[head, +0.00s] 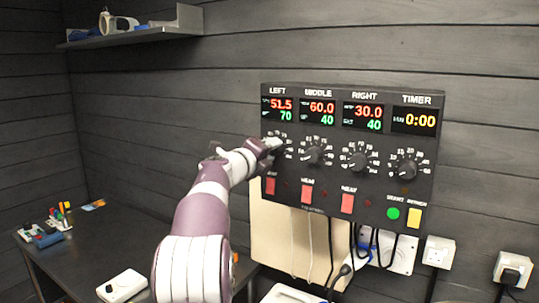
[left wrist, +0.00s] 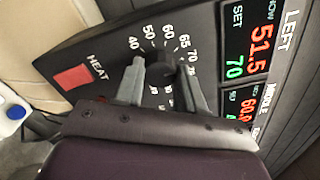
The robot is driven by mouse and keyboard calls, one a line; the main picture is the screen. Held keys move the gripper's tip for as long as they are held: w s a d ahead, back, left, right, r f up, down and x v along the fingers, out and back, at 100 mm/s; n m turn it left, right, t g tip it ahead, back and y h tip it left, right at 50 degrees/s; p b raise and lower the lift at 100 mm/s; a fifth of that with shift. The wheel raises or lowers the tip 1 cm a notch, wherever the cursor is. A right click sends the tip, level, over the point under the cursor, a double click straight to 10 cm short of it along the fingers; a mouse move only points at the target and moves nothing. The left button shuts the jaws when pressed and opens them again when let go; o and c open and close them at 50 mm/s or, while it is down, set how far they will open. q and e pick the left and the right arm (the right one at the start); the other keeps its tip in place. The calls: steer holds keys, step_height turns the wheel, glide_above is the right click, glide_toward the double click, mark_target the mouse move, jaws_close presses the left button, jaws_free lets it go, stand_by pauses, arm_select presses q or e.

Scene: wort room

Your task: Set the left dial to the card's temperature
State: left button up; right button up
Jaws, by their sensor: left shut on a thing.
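The left dial (left wrist: 161,62) is a dark knob ringed by white temperature marks on the black control panel (head: 330,195). My left gripper (left wrist: 163,80) is shut on it, one finger on each side, and mostly hides it in the head view, where the gripper (head: 272,145) also shows. The LEFT display (head: 279,109) reads 51.5 in red and 70 in green; in the left wrist view the display (left wrist: 245,45) labels the green 70 as SET. No card with a readable temperature shows. My right gripper is out of view.
The middle dial (head: 316,154), right dial (head: 359,160) and timer dial (head: 408,168) sit close to the right. Red HEAT switches (head: 307,194) lie below. A dark desk (head: 90,258) with small items stands at left, and a shelf (head: 135,36) hangs above.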

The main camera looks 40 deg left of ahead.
arm_select(q)
steer(key=shift+f+m, duration=0.25)
steer(key=shift+m, duration=0.05)
steer(key=o, duration=1)
steer(key=shift+o, duration=0.2)
steer(key=shift+r, duration=0.15)
steer(key=s+d+b, duration=0.1)
steer(key=s+b, duration=0.4)
steer(key=s, duration=0.7)
steer(key=shift+s+d, duration=0.25)
steer(key=shift+s, duration=0.1)
